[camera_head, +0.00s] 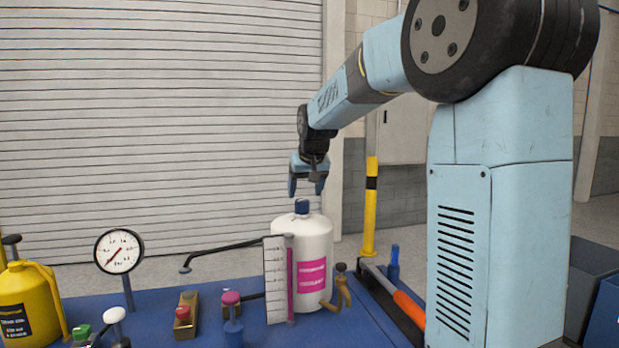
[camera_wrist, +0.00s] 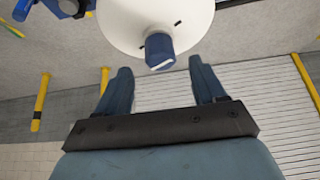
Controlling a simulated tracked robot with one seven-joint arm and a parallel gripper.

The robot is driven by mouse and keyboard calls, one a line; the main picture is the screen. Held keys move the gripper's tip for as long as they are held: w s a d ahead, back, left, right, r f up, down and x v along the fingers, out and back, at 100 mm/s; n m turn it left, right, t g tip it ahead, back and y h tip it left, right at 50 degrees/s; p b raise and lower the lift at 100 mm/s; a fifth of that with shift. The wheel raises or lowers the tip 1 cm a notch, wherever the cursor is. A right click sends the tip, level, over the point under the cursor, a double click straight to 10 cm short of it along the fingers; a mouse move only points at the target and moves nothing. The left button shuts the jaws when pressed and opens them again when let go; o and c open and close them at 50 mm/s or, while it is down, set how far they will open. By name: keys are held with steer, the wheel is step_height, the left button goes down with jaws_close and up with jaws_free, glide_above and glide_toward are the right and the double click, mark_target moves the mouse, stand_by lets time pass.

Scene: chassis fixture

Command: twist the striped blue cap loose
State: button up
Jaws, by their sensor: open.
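The blue cap (camera_head: 302,206) sits on top of a white bottle (camera_head: 316,246) with a pink label. In the wrist view the cap (camera_wrist: 159,51) shows a white stripe, and the bottle's round white shoulder (camera_wrist: 120,20) lies behind it. My gripper (camera_head: 306,192) points down just above the cap, with its fingers apart. In the wrist view the two fingers of my gripper (camera_wrist: 162,65) lie to either side of the cap's line, with a gap between them and the cap. Nothing is between the fingers.
A white scale plate (camera_head: 276,280) stands in front of the bottle. A dial gauge (camera_head: 119,251) and yellow jug (camera_head: 28,300) stand further left. An orange-handled tool (camera_head: 408,308) lies right of the bottle.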

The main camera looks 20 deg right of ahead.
mark_target(306, 201)
steer(key=shift+x, duration=2.95)
steer(key=c, duration=1.2)
steer(key=shift+o, duration=0.2)
steer(key=shift+d+n+y, duration=0.15)
steer(key=shift+n+y, duration=0.85)
steer(key=shift+n, duration=1)
steer(key=shift+d+f+n+g+y, duration=0.1)
steer(key=shift+n+g+y, duration=0.35)
steer(key=shift+n, duration=0.45)
steer(key=shift+n+g+y, duration=0.25)
steer(key=shift+n+y, duration=0.3)
steer(key=shift+n, duration=0.55)
steer(key=shift+d, duration=0.1)
steer(key=shift+w+d+f+n+g+y, duration=0.1)
steer(key=shift+n+g+y, duration=0.25)
steer(key=shift+n, duration=0.65)
steer(key=shift+w+n+g+y, duration=0.1)
steer(key=shift+n+g+y, duration=0.25)
steer(key=shift+n, duration=0.65)
